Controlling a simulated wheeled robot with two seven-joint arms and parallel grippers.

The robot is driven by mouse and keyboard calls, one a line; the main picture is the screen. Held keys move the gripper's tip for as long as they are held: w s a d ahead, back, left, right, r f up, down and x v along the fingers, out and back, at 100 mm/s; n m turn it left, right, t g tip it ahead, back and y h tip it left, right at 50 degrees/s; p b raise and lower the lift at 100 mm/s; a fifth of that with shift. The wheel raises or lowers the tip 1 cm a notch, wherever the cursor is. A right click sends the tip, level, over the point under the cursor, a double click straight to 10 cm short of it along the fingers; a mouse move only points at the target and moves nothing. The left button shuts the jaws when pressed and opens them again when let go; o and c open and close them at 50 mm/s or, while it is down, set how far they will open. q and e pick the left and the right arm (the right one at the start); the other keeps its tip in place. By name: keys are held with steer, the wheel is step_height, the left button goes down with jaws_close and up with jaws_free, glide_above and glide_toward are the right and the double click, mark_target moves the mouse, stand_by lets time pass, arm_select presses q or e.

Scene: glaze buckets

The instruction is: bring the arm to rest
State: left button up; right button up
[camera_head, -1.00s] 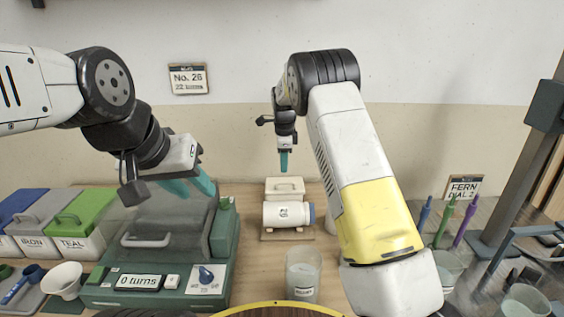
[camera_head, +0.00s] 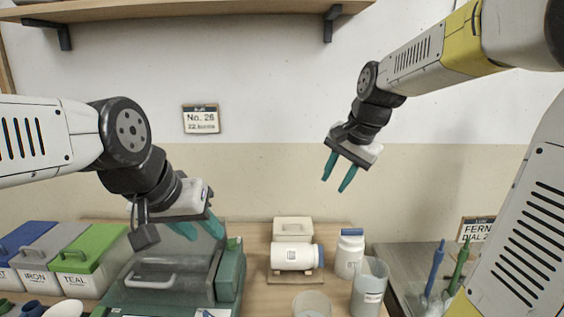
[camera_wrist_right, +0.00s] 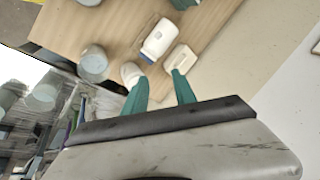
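My right gripper (camera_head: 339,171) is raised high in front of the back wall, above the table. Its two teal fingers are apart with nothing between them; they also show in the right wrist view (camera_wrist_right: 160,88). My left gripper (camera_head: 197,229) hangs over the green machine (camera_head: 229,275) at the left. Its teal fingers show apart, with no object seen between them, though the tips lie close to the machine's grey cover (camera_head: 160,262).
A white jar lies on a wooden stand (camera_head: 292,256), with a lidded box (camera_head: 293,228) behind. A blue-capped jar (camera_head: 349,254) and a clear beaker (camera_head: 369,287) stand to the right. Lidded bins, one green (camera_head: 88,248), line the left. A shelf (camera_head: 180,10) spans the wall above.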

steer(key=s+d+f+n+t, duration=0.1)
steer(key=s+n, duration=0.6)
steer(key=s, duration=1.1)
steer(key=shift+d+f+n+t, duration=0.15)
steer(key=shift+f+n+t, duration=0.25)
steer(key=shift+f, duration=0.1)
steer(key=shift+s, duration=0.15)
